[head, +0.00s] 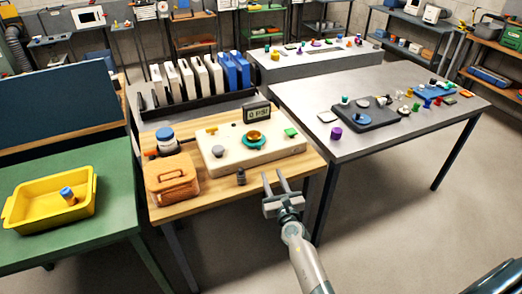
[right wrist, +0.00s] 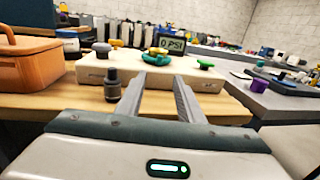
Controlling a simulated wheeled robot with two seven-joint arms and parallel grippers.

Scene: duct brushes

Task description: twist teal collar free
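The teal collar (head: 252,142) sits on top of a cream box (head: 215,158) on the wooden bench, with a gold-coloured piece in its middle. In the right wrist view the collar (right wrist: 157,59) shows beyond my fingertips, with the gold piece (right wrist: 158,50) above it. My right gripper (head: 276,178) is open and empty. My left gripper is in neither view.
A small dark cylinder (head: 241,176) stands on the bench in front of the box. An orange case (head: 172,180) is at its left. A gauge reading 0 PSI (head: 257,112) stands behind the collar. A green knob (head: 291,132) is on the box's right.

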